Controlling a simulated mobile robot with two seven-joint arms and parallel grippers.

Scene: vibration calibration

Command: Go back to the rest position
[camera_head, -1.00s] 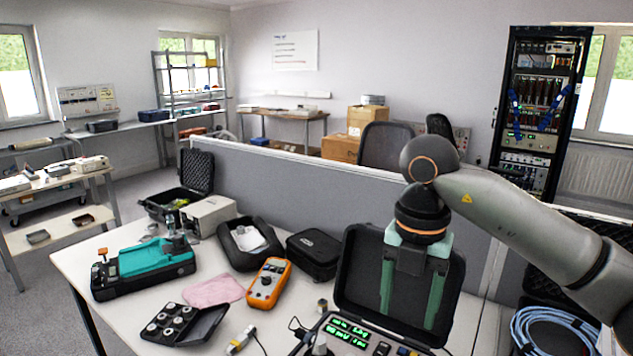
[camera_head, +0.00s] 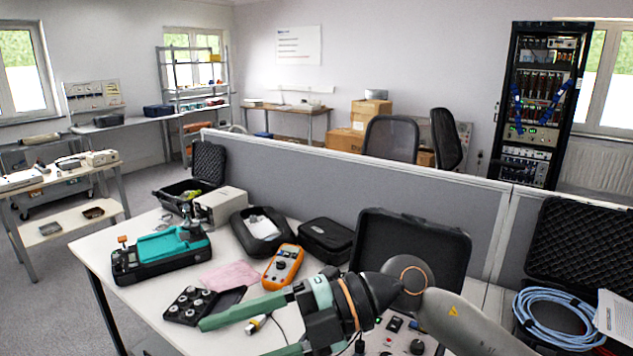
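My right arm comes in from the lower right. Its gripper (camera_head: 236,338) has green fingers that point left over the front of the table (camera_head: 95,255). The lower finger is partly cut off by the bottom edge of the picture. The hand covers part of the control panel (camera_head: 395,338) of the open black case (camera_head: 415,240). My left gripper is not in view.
A grey partition (camera_head: 330,190) stands behind. A blue cable coil (camera_head: 555,320) lies at the right.

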